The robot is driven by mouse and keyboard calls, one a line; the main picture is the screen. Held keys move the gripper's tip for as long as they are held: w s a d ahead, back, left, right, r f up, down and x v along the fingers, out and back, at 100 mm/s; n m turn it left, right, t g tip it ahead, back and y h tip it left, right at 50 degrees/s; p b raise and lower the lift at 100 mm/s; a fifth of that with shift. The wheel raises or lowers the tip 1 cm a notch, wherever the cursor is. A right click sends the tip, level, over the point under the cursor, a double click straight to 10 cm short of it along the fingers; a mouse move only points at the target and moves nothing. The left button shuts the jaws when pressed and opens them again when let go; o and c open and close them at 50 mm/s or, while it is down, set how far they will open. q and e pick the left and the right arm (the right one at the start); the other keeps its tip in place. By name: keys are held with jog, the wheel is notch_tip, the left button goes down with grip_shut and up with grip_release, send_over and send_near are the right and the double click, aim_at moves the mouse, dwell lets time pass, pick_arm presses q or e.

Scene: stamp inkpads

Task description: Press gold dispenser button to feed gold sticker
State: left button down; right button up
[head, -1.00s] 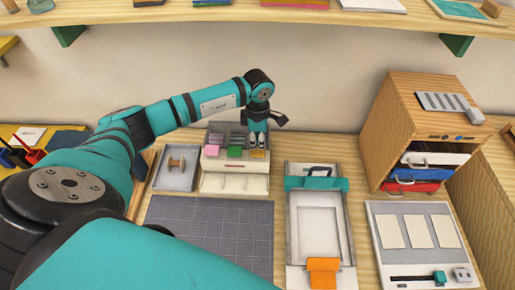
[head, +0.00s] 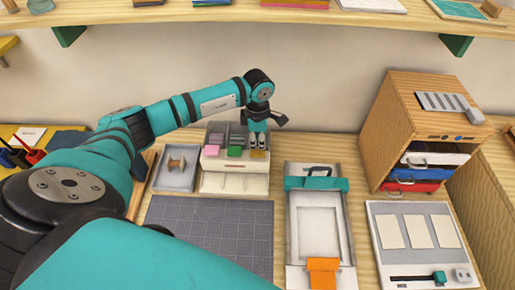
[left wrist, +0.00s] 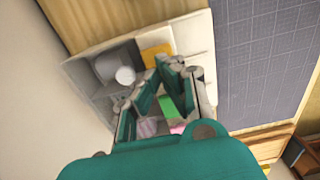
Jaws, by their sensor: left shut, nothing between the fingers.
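The sticker dispenser (head: 233,183) is a pale unit at the back of the table, with a pink button (head: 211,150) and a green button (head: 235,152). My left gripper (head: 257,146) is shut and empty, pointing down over the dispenser's right-hand button, which it mostly covers in the head view. In the left wrist view the gold button (left wrist: 157,51) shows just past my fingertips (left wrist: 165,68). The green button (left wrist: 167,107) and the pink button (left wrist: 178,129) show between the finger links. I cannot tell whether the fingertips touch the gold button. My right gripper is out of view.
A grey tray with a spool (head: 176,164) stands left of the dispenser. A grey grid mat (head: 210,225) lies in front. A press frame (head: 340,235) with teal and orange parts and a wooden drawer cabinet (head: 400,125) stand to the right.

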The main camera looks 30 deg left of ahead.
aim_at(258, 151)
pick_arm(q)
jog(key=shift+f+b, duration=0.65)
jog(key=shift+f, duration=0.05)
jog(key=shift+f+b, duration=1)
jog(key=shift+f, duration=0.1)
jog(key=shift+r, duration=0.1)
jog(key=shift+r+p, duration=0.45)
jog(key=shift+r, duration=0.05)
jog(key=shift+r+p, duration=1.7)
jog(key=shift+r, duration=1.3)
jog(key=shift+s+f, duration=0.1)
